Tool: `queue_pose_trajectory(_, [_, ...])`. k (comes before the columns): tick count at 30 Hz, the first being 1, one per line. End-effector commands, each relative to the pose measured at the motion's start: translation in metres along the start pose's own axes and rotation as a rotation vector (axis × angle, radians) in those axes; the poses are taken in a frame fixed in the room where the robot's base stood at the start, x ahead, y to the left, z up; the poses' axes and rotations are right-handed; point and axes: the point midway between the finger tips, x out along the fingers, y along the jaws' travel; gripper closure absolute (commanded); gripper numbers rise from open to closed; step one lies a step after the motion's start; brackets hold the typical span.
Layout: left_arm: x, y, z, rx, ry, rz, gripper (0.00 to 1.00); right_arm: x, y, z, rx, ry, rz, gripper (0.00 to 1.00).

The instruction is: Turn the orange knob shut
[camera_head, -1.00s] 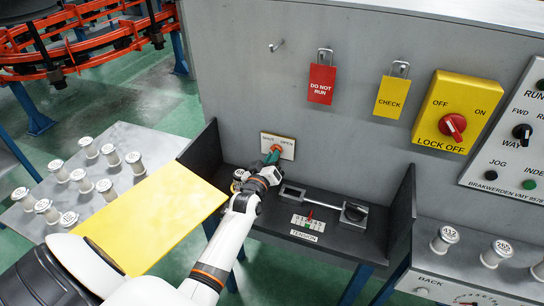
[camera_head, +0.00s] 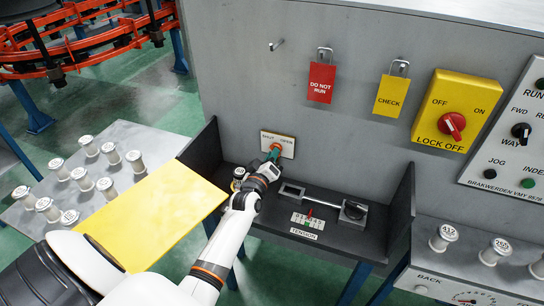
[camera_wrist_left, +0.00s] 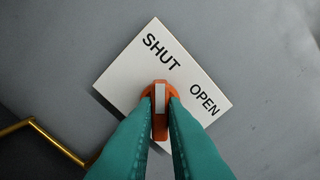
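The orange knob (camera_head: 276,148) sits on a white plate (camera_head: 288,151) marked SHUT and OPEN on the grey panel. In the left wrist view the knob (camera_wrist_left: 160,92) has a pale stripe along its grip. The plate (camera_wrist_left: 120,75) looks tilted there. My left gripper (camera_head: 272,157) is at the knob, and its green fingers (camera_wrist_left: 160,112) lie on both sides of the knob's grip, closed on it. The fingers hide the lower part of the knob. My right gripper is in neither view.
A yellow board (camera_head: 165,215) is at left. A red tag (camera_head: 320,83), yellow tag (camera_head: 391,97) and lock-off switch (camera_head: 452,125) are on the panel.

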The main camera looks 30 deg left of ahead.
Motion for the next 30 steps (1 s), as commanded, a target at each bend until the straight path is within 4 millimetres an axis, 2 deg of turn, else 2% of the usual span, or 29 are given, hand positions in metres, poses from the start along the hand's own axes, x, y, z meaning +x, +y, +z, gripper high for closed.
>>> queue_pose_trajectory(1, [0.0,0.0,-0.001,-0.003,0.001,0.001,0.83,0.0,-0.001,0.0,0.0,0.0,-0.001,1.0])
queue_pose_trajectory(4, [0.0,0.0,-0.001,-0.002,0.001,0.001,0.67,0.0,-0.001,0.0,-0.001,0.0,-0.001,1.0])
queue_pose_trajectory(12, [-0.001,0.0,0.0,-0.001,0.001,0.001,0.67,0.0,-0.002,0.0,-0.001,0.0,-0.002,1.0])
queue_pose_trajectory(16, [-0.009,0.001,-0.001,-0.001,0.001,0.001,0.67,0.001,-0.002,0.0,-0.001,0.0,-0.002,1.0])
queue_pose_trajectory(20, [-0.029,0.002,-0.001,0.0,0.001,0.002,0.67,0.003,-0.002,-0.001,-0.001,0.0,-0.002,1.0])
queue_pose_trajectory(30, [-0.099,0.002,-0.002,0.0,0.002,0.002,0.67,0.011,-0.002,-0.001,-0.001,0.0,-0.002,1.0])
